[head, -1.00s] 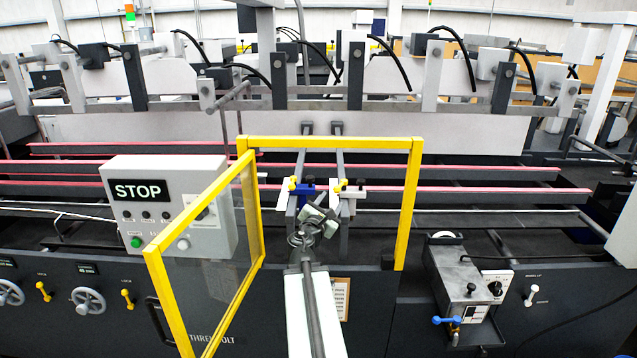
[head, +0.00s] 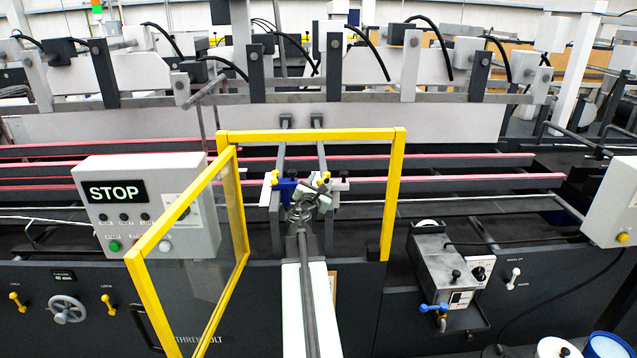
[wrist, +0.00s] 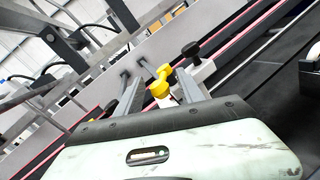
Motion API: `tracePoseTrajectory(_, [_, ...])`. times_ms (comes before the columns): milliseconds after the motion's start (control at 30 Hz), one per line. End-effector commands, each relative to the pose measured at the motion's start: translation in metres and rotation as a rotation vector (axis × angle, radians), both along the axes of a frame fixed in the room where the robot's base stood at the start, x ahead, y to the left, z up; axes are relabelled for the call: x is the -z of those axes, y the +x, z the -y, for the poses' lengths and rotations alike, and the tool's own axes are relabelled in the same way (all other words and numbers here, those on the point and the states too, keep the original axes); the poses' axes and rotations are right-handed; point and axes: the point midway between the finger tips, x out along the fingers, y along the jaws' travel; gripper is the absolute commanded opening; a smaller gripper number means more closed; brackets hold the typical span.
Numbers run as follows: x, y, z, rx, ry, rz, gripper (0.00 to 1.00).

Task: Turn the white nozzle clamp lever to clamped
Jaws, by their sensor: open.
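The white nozzle block (head: 341,186) sits on the right of two grey rails inside the yellow guard frame. It carries a yellow lever (head: 325,178) and a black knob (head: 344,174). In the wrist view, the yellow lever (wrist: 160,82) stands just beyond my gripper's pale plate, with the black knob (wrist: 190,50) to its right. The blue nozzle block (head: 287,186) is just left of the white one. My gripper (head: 312,198) is open, just in front of the blocks, and partly covers the white one. Contact with the lever cannot be told. The lever's setting is unclear.
The yellow guard frame (head: 394,200) surrounds my arm, with its open glass door (head: 205,235) on the left. The STOP control box (head: 145,205) stands further left. A grey glue unit (head: 445,265) with a blue lever is on the right. Red-edged belts run behind.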

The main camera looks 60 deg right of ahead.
Motion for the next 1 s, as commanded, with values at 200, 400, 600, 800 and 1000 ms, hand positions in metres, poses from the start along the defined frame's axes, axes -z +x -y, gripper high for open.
tracePoseTrajectory(200, [0.0000,0.0006,-0.0007,-0.001,0.000,0.000,0.00])
tracePoseTrajectory(400, [0.0000,0.0010,-0.0011,-0.001,0.001,0.000,0.00])
tracePoseTrajectory(600, [0.0001,0.0014,-0.0014,-0.002,0.000,0.000,0.00])
tracePoseTrajectory(800, [0.0000,0.0017,-0.0017,-0.002,0.000,0.001,0.00])
tracePoseTrajectory(1000, [0.0000,0.0021,-0.0019,-0.003,0.000,0.001,0.00])
